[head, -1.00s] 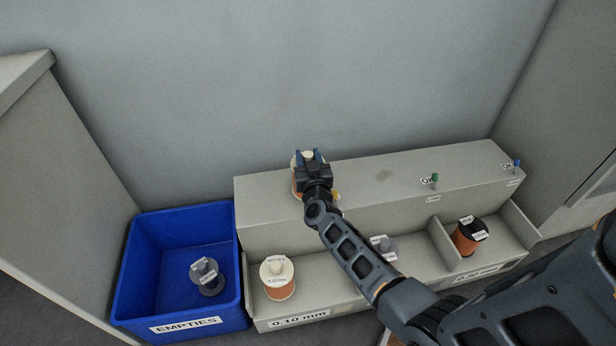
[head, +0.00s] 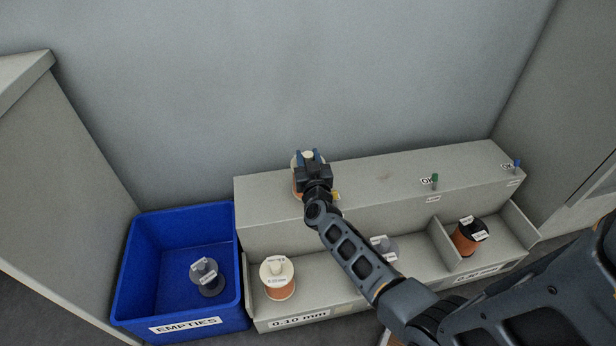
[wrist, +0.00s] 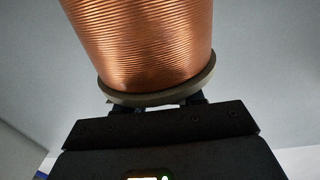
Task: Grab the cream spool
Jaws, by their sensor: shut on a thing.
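My gripper (head: 308,156) is over the upper ledge at its left end, shut on a spool with a cream top (head: 308,154). Most of that spool is hidden behind my gripper in the head view. The wrist view shows its copper winding (wrist: 145,45) and a pale flange (wrist: 160,88) close against the gripper. I cannot tell whether it touches the ledge. A second cream spool (head: 277,270) with copper wire stands upright in the left lower bay, apart from my gripper.
The grey two-step rack (head: 400,180) has a grey spool (head: 386,246) partly behind my arm and a black spool (head: 470,234) at right. Green (head: 435,177) and blue pegs (head: 516,164) stand on the ledge. A blue bin (head: 138,275) at left holds a grey spool (head: 208,278).

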